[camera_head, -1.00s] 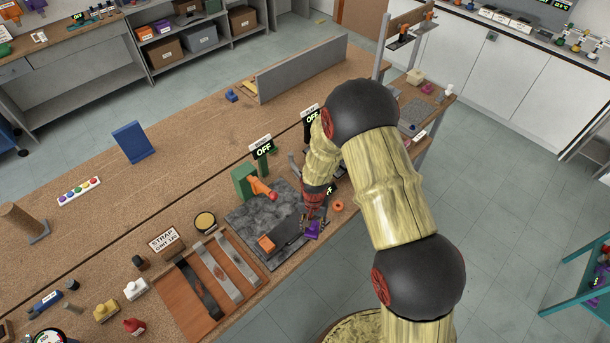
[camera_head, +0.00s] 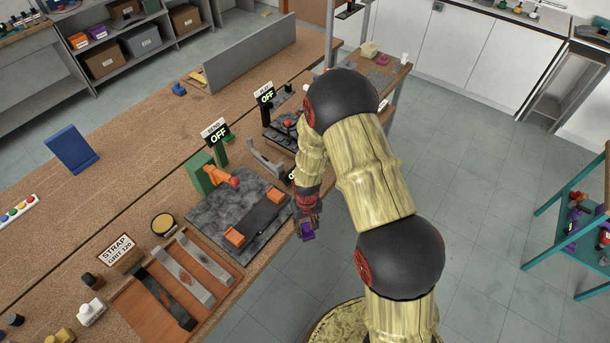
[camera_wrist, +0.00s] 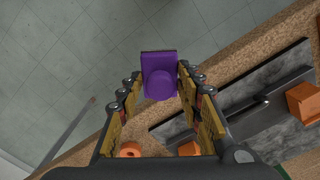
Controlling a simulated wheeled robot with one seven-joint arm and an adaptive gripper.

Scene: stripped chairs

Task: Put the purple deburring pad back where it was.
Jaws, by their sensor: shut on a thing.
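The purple deburring pad (camera_head: 307,232) is a small purple block with a rounded boss, seen clearly in the wrist view (camera_wrist: 160,74). My gripper (camera_head: 308,218) is shut on it; in the wrist view the pad sits between the two fingertips (camera_wrist: 160,88). In the head view the pad hangs at the front edge of the workbench (camera_head: 130,210), beside the grey stone slab (camera_head: 215,228). In the wrist view floor shows behind the pad, so it appears to be just off the bench edge. The original place of the pad cannot be told from these frames.
A dark bar with orange blocks (camera_head: 235,237) lies on the slab. A wooden tray of straps (camera_head: 130,300) stands at the lower left. A teal shelf (camera_head: 570,230) with small items, one purple, stands at the far right. Open floor (camera_head: 480,170) lies between bench and shelf.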

